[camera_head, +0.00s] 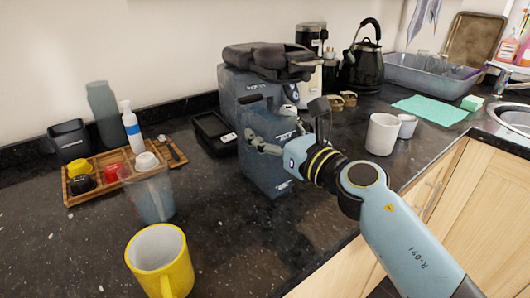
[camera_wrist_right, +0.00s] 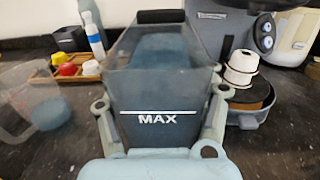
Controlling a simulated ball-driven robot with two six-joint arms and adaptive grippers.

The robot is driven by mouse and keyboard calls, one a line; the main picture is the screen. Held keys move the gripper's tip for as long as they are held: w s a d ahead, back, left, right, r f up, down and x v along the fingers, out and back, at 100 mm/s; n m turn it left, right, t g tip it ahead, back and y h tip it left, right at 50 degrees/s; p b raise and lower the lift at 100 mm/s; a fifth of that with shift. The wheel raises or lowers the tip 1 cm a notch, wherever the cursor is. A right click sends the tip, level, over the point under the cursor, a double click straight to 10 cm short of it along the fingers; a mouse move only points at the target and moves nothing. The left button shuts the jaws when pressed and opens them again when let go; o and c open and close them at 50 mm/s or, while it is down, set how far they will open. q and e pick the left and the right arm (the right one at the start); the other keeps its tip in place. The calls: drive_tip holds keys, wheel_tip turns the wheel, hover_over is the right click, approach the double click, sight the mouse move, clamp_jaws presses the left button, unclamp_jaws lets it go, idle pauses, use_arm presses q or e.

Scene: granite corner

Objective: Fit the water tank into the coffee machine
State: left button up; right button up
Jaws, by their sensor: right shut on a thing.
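The coffee machine (camera_head: 238,85) is blue-grey with a black top and stands on the counter near the wall. It also shows at the upper right of the right wrist view (camera_wrist_right: 215,30). The water tank (camera_head: 268,178) is a see-through dark blue box, roughly upright, in front of the machine in the head view. In the right wrist view the tank (camera_wrist_right: 155,85) shows a white MAX line. My right gripper (camera_head: 290,132) is shut on the tank, with a finger on each side. Whether the tank's bottom touches the counter is unclear. My left gripper is not in view.
A black tray (camera_head: 213,132) lies left of the machine. A wooden tray (camera_head: 110,190) with pods and a bottle, a measuring jug (camera_head: 153,195) and a yellow mug (camera_head: 160,255) stand at left. White cups (camera_head: 382,133) stand at right. The counter's front edge is close to the tank.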

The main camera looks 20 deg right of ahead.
drive_tip(key=shift+c, duration=0.7)
drive_tip(key=shift+w+r, duration=0.1)
drive_tip(key=shift+r, duration=0.15)
